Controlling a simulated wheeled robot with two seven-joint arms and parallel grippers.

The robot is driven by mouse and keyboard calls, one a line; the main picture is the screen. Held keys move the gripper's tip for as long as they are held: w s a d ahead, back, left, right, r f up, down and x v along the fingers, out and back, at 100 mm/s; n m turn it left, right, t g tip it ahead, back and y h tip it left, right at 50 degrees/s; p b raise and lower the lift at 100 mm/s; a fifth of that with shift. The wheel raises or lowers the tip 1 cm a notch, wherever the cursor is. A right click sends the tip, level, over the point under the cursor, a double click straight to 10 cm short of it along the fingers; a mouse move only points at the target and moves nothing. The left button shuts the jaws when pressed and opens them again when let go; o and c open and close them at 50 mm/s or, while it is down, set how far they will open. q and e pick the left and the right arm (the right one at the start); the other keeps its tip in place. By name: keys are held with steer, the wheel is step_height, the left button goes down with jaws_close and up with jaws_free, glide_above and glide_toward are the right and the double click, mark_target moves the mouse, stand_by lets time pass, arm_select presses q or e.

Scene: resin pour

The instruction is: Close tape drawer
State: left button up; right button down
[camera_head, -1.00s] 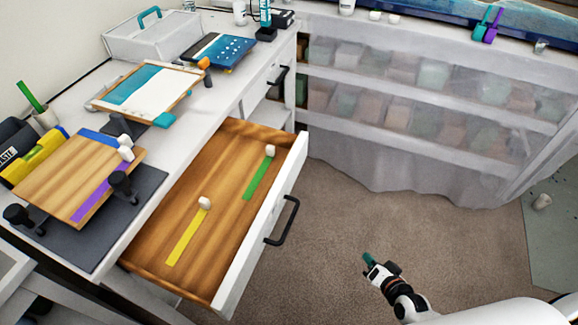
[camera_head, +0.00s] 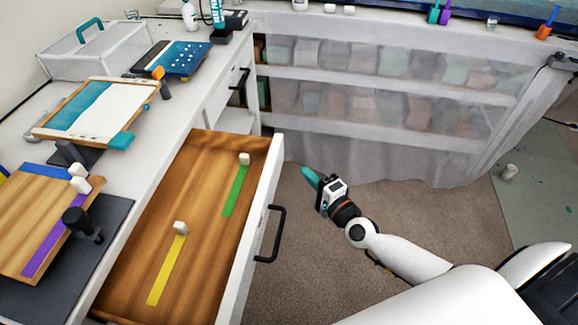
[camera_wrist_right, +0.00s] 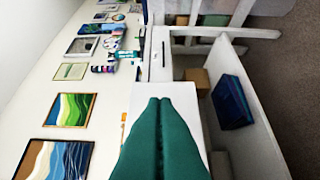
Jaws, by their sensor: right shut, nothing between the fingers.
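The tape drawer (camera_head: 146,215) is pulled open from the white desk, its wooden inside showing. In it lie a yellow tape strip (camera_head: 166,270) and a green tape strip (camera_head: 235,190), each with a small white piece at its far end. A black handle (camera_head: 274,236) is on the drawer's white front. My right gripper (camera_head: 306,172) is shut and empty, its teal fingers to the right of the drawer's far front corner, apart from the handle. In the right wrist view its fingers (camera_wrist_right: 159,100) are pressed together. My left gripper is not in view.
The desk holds a wooden board with purple tape (camera_head: 40,225), a framed board (camera_head: 95,112) and a clear box with a teal handle (camera_head: 92,58). A sheeted shelf (camera_head: 390,110) stands at the back. The carpet (camera_head: 300,270) right of the drawer is open.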

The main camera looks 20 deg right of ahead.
mark_target(280, 159)
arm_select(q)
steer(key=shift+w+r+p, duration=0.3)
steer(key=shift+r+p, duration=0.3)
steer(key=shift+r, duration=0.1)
arm_select(e)
steer(key=shift+w+a, duration=1.85)
steer(key=shift+w, duration=0.3)
